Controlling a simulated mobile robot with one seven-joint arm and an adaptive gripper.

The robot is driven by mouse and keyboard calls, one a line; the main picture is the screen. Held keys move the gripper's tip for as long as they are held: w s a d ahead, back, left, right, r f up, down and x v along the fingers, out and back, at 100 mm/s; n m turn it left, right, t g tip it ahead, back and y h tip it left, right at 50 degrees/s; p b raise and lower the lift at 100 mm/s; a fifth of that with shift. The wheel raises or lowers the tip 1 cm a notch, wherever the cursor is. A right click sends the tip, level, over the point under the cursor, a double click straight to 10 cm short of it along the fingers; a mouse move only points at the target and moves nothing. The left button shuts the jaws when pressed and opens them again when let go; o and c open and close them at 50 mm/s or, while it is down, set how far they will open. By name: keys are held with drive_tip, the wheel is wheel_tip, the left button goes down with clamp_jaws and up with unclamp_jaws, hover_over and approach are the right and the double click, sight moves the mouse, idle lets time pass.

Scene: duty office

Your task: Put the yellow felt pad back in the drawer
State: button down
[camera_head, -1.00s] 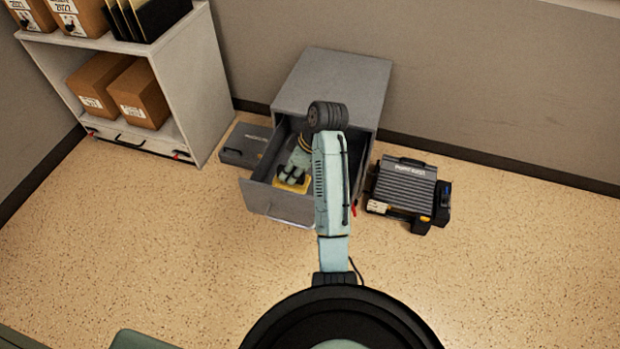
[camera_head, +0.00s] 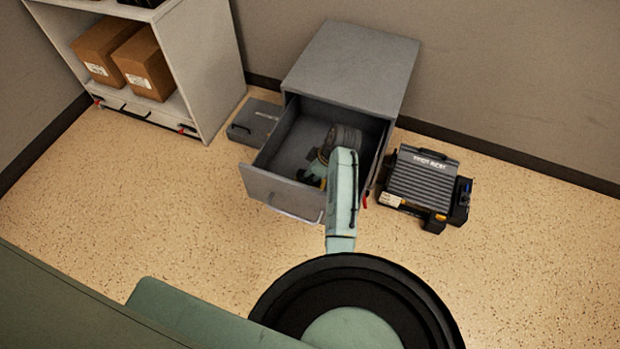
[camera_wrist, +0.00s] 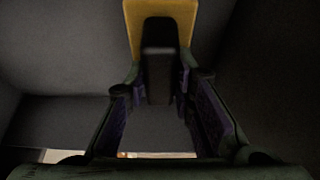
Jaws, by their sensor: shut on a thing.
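The grey cabinet's drawer (camera_head: 284,194) is pulled open, and my arm reaches down into it. My gripper (camera_wrist: 158,88) is inside the drawer, shut on the yellow felt pad (camera_wrist: 160,12). In the wrist view the pad shows at the top centre, beyond a dark block between the fingers. In the head view my wrist covers most of the gripper, and only a small bit of yellow shows there. I cannot tell whether the pad touches the drawer floor.
A black ridged case (camera_head: 422,181) stands on the floor right of the cabinet (camera_head: 352,65). A flat grey box (camera_head: 254,122) lies to its left. A shelf unit (camera_head: 209,70) with cardboard boxes (camera_head: 145,72) stands further left. The floor in front is clear.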

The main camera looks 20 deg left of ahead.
drive_tip(key=shift+f, duration=1.4)
drive_tip(key=c, duration=1.4)
unclamp_jaws()
drive_tip(key=shift+f, duration=0.1)
drive_tip(key=shift+o, duration=0.2)
drive_tip(key=v, duration=1.2)
drive_tip(key=shift+b, duration=0.45)
drive_tip(key=shift+w+a+r, duration=0.1)
drive_tip(key=shift+r, duration=0.15)
